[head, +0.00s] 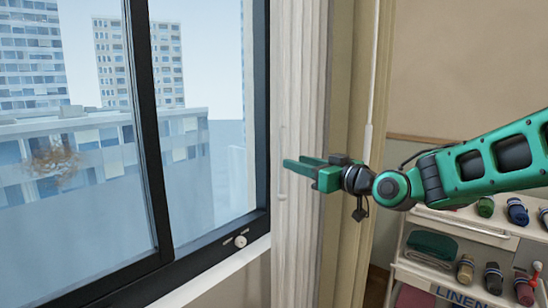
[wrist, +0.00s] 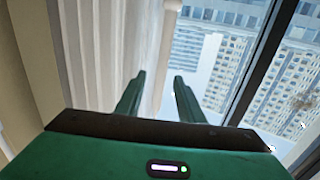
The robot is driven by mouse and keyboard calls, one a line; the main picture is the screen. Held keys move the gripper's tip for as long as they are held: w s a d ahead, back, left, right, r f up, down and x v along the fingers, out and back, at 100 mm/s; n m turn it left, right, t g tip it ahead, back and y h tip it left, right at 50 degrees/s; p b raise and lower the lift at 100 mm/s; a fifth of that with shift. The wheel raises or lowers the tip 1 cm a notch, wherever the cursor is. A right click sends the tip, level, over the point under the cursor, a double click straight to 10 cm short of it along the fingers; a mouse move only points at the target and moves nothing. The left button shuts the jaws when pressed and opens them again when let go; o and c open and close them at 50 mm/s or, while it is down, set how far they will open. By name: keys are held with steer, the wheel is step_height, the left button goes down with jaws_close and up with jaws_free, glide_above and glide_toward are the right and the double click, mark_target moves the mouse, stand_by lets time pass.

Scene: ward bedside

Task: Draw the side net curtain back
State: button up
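The white net curtain (head: 300,80) hangs in narrow upright folds at the right side of the window in the head view. It fills the left-middle of the wrist view (wrist: 105,45), with its edge running down towards the gap between my fingers. A slim pale upright bar (head: 282,135) shows near the curtain's window-side edge. My gripper (head: 294,161) points left across the front of the curtain. In the wrist view my gripper (wrist: 159,76) has its two green fingers apart, with nothing clearly held between them. Whether the fingers touch the cloth cannot be told.
A tan drape (head: 352,70) and a thin hanging wand (head: 369,130) are right of the curtain. A linen trolley (head: 465,228) stands at the lower right.

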steer(key=shift+w+a+r, duration=0.15)
steer(key=shift+a+r, duration=0.1)
steer(key=shift+a, duration=0.1)
steer(key=shift+w+a, duration=0.25)
steer(key=shift+a, duration=0.05)
steer(key=x, duration=0.9)
steer(key=shift+w, duration=0.3)
steer(key=shift+a+r, duration=0.1)
jaws_close()
